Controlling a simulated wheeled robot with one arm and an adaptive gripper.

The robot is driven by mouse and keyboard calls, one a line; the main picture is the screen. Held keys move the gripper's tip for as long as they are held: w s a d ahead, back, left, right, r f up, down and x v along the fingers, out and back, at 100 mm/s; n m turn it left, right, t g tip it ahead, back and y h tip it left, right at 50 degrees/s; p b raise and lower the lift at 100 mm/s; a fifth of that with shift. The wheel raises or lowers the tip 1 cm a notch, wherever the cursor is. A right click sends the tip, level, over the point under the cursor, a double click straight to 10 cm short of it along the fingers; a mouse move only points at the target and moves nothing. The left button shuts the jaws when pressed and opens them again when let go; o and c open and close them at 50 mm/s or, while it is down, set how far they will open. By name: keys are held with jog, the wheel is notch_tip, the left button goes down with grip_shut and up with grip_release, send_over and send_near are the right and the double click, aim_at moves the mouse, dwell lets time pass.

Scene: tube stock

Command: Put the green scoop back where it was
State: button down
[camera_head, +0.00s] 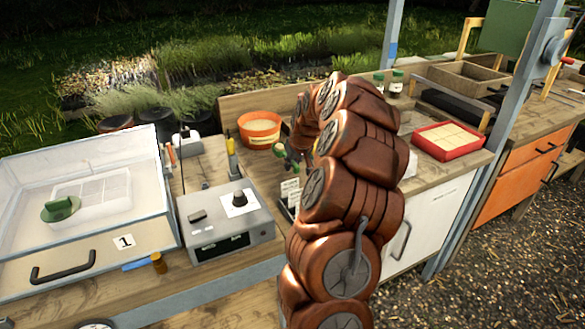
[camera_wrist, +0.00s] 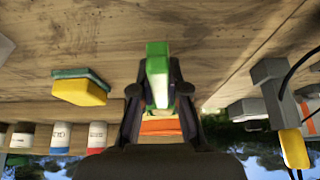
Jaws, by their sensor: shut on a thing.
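The green scoop (camera_wrist: 157,72) is between the two fingers of my gripper (camera_wrist: 158,92) in the wrist view, with its green end sticking out beyond the fingertips. In the head view a small green part of the scoop (camera_head: 280,150) shows just left of my arm, above the wooden bench. My arm hides most of my gripper there. An orange tub (camera_head: 260,127) with pale contents stands just behind and left of the scoop. Orange also shows behind the fingers in the wrist view. I cannot tell whether the scoop touches anything else.
A grey device (camera_head: 225,222) and a clear-lidded box (camera_head: 150,232) with a green object (camera_head: 60,208) inside stand left. A red tray (camera_head: 447,152) stands right. A yellow-and-green sponge (camera_wrist: 80,90) and several bottles show in the wrist view. A grey post (camera_head: 500,130) rises at right.

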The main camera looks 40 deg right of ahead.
aim_at(291, 177)
notch_tip(291, 177, down, 2)
jog(key=shift+f, duration=0.2)
jog(key=shift+f, duration=0.25)
jog(key=shift+s+f, duration=0.1)
jog(key=shift+s+a+f+b, duration=0.1)
jog(key=shift+a+f+b, duration=0.05)
jog(key=shift+f+b, duration=0.2)
jog(key=c, duration=1.4)
grip_release()
jog(key=shift+f, duration=0.1)
jog(key=shift+o, duration=1.1)
jog(key=shift+f, duration=0.2)
jog(key=shift+r, duration=0.15)
